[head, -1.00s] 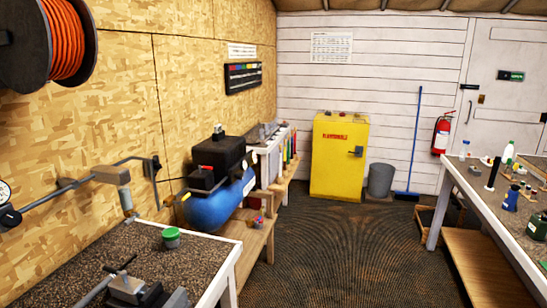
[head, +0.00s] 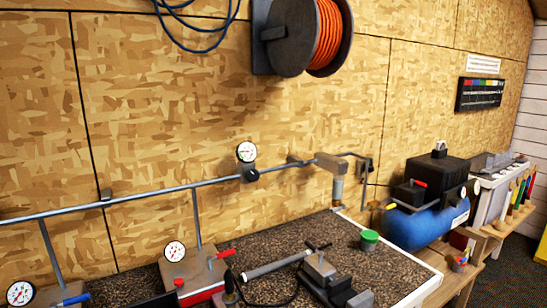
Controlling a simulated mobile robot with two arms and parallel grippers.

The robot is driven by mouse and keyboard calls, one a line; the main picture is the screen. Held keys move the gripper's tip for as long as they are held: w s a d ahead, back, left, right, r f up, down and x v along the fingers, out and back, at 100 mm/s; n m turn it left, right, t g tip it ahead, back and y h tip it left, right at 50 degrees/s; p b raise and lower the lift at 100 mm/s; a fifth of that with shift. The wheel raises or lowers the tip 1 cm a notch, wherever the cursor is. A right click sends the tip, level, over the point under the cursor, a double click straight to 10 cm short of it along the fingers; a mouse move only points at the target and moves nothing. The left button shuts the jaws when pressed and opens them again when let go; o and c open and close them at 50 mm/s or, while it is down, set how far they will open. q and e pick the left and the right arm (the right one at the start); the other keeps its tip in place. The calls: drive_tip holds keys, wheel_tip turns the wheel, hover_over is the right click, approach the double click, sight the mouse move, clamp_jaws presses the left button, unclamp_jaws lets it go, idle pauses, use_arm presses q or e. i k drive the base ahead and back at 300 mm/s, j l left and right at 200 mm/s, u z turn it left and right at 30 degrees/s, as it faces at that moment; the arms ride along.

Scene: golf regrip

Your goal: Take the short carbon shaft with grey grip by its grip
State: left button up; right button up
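I cannot make out a short carbon shaft with a grey grip for certain in the head view. A grey cylinder (head: 277,264) lies slantwise on the dark speckled bench top, beside a small dark vise (head: 322,272); I cannot tell whether it is a grip, a tool or part of a fixture. Neither of my grippers is in view.
The bench (head: 385,262) runs along the wood-panel wall, with a green-lidded pot (head: 369,240) on it. A grey pipe (head: 130,198) with gauges runs above. A blue compressor (head: 425,228) stands to the right. An orange hose reel (head: 329,38) hangs above.

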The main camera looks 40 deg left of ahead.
sight(256, 272)
drive_tip(key=u, duration=0.9)
